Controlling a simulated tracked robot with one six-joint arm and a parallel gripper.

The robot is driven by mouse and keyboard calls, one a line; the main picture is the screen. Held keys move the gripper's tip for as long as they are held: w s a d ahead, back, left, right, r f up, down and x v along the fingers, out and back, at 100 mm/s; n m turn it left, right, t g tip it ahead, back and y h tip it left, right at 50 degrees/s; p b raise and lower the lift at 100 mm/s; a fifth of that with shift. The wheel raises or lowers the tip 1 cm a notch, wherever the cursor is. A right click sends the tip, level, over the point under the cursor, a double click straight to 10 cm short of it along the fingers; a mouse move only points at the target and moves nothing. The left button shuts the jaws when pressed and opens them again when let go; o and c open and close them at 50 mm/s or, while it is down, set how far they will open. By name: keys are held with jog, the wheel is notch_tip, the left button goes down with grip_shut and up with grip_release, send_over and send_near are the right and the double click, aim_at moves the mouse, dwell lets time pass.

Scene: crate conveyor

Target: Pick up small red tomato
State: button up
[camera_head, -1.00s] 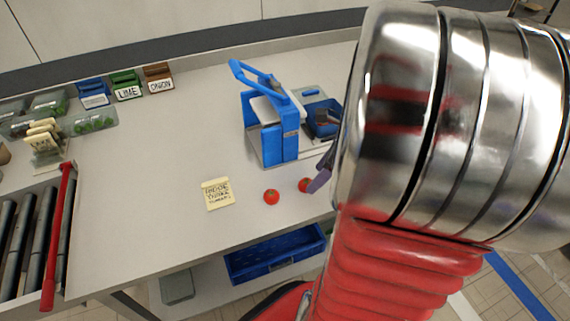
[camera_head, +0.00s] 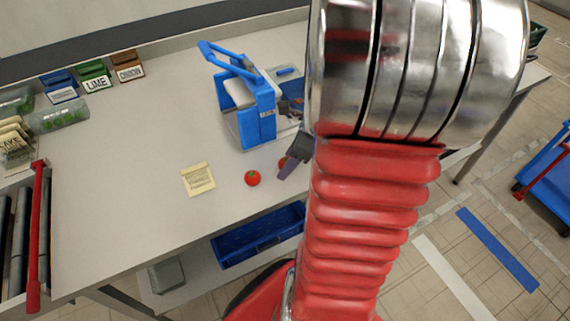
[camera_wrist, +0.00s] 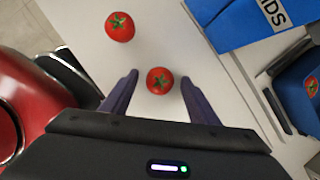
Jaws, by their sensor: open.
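Two small red tomatoes lie on the white table. One tomato (camera_head: 252,178) is in plain sight in the head view, right of the paper note; it shows at the upper left in the wrist view (camera_wrist: 120,27). The other tomato (camera_wrist: 160,80) sits between the two spread fingers of my gripper (camera_wrist: 158,92) in the wrist view, with a gap to each finger. In the head view this tomato (camera_head: 283,163) is partly hidden behind my gripper (camera_head: 293,157). My gripper is open and holds nothing.
A blue slicer (camera_head: 245,105) stands behind the tomatoes. A blue bin (camera_wrist: 300,88) with another tomato (camera_wrist: 311,84) is beside it. A yellow note (camera_head: 198,179) lies to the left. A blue tray (camera_head: 258,236) is below the table edge.

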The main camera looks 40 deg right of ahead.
jog(key=shift+c, duration=0.6)
jog(key=c, duration=1)
jog(key=shift+r, duration=0.1)
notch_tip(320, 180, up, 10)
jog(key=shift+f, duration=0.1)
dwell(0.6)
